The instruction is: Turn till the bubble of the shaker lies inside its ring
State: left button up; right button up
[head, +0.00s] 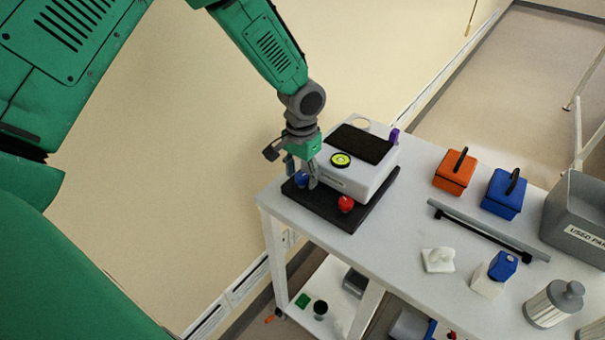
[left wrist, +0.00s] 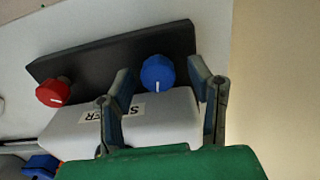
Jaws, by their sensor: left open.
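The shaker (head: 380,177) is a white box with a dark top panel, standing on a dark base plate (head: 353,218). Its round yellow-green bubble level (head: 341,160) has a dark rim; the bubble's place against the ring is too small to tell. A red knob (head: 346,204) and a blue knob (head: 301,180) sit at the near edge of the plate. My left gripper (head: 303,174) is open at the blue knob. In the left wrist view, the blue knob (left wrist: 157,75) shows between the open fingers, apart from both; the red knob (left wrist: 53,92) is left.
The wall is close on the left.

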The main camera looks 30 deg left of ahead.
aim_at(301, 175)
pick_arm(q)
notch_tip(301, 175, up, 12)
dwell(0.4)
jog(key=shift+f, duration=0.15)
dwell(0.5)
